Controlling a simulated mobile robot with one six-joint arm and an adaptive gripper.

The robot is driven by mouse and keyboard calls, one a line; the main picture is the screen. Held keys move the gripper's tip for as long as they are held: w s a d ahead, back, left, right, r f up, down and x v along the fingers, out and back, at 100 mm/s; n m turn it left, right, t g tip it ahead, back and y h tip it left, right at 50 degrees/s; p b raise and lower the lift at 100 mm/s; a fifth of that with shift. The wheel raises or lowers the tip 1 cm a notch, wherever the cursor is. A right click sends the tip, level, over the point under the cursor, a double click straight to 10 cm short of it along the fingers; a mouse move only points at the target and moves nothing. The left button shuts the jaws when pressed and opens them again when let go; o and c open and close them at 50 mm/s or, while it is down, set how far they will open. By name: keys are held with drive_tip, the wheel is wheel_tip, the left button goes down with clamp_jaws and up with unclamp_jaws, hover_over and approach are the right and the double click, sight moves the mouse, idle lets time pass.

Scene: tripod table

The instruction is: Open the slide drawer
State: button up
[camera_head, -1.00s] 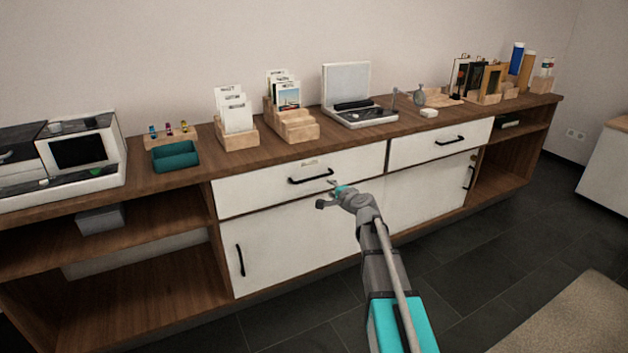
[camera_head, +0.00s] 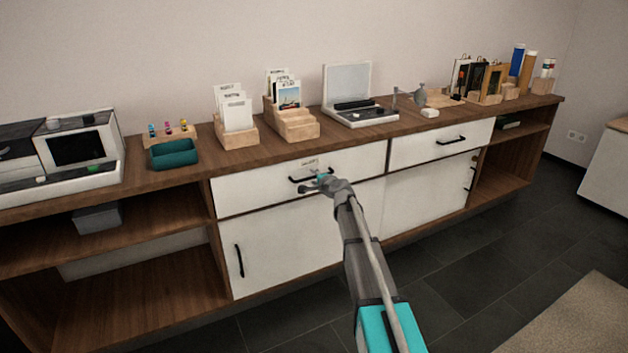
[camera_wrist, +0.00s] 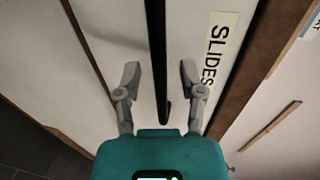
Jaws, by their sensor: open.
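The slide drawer (camera_head: 245,187) is the wide white upper-left drawer front. It is closed, flush with the cabinet. A label reading "SLIDES" (camera_wrist: 217,55) shows beside its handle in the wrist view. The black bar handle (camera_wrist: 157,60) runs between the two fingers there, touching neither finger that I can see. My gripper (camera_wrist: 158,85) is open, one finger on each side of the handle.
The cabinet top (camera_head: 190,183) carries card holders (camera_head: 236,133), a teal tray (camera_head: 173,154) and an open case (camera_head: 360,115). A second drawer (camera_head: 420,149) is at right, also closed. Cupboard doors are below. The dark floor (camera_head: 300,320) in front is clear.

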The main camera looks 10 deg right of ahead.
drive_tip(key=shift+w, duration=0.2)
drive_tip(key=shift+c, duration=0.3)
clamp_jaws()
